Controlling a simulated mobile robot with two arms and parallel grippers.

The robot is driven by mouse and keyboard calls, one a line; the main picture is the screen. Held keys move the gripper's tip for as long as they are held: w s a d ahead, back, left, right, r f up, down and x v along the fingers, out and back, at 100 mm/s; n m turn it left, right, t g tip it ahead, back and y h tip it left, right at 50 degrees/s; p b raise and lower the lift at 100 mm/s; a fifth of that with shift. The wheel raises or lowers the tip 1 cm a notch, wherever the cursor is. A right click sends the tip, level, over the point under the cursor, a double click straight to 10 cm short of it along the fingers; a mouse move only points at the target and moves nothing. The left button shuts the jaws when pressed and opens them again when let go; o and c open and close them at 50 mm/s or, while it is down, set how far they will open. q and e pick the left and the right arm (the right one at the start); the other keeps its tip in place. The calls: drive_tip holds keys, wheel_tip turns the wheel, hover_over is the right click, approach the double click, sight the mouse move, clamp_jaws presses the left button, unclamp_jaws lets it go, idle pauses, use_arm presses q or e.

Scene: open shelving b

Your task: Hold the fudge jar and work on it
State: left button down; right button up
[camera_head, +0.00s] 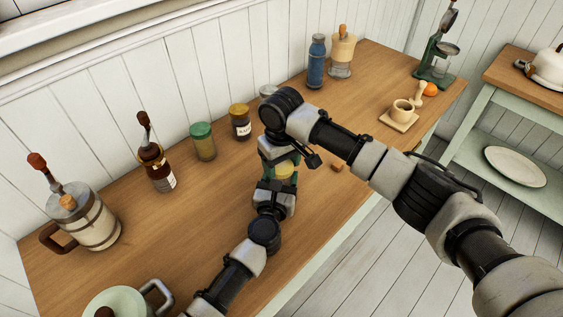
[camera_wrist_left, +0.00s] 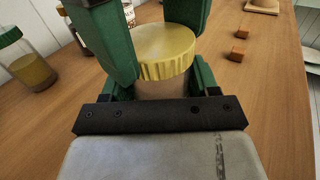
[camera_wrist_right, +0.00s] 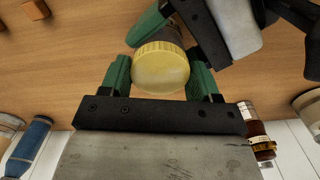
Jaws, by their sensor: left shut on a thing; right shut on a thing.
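The fudge jar (camera_wrist_left: 165,88) has a ribbed yellow lid (camera_wrist_left: 165,45) on top and is partly hidden between my grippers in the head view. My left gripper (camera_head: 277,184) is shut around the jar's body from the near side. My right gripper (camera_head: 281,160) comes from above and is shut on the yellow lid, which also shows between its green fingers in the right wrist view (camera_wrist_right: 160,66). Most of the jar's body is covered by the fingers. Whether its base touches the table cannot be told.
Small brown cubes (camera_wrist_left: 236,52) lie on the wooden table (camera_head: 190,240) beside the jar. A green-lidded jar (camera_head: 203,141), a dark jar (camera_head: 240,122), a brown bottle (camera_head: 157,167) and a blue bottle (camera_head: 316,62) stand along the wall. A tankard (camera_head: 95,225) is at the left.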

drive_tip(key=shift+d, duration=0.1)
drive_tip(key=o, duration=0.9)
drive_tip(key=shift+o, duration=0.6)
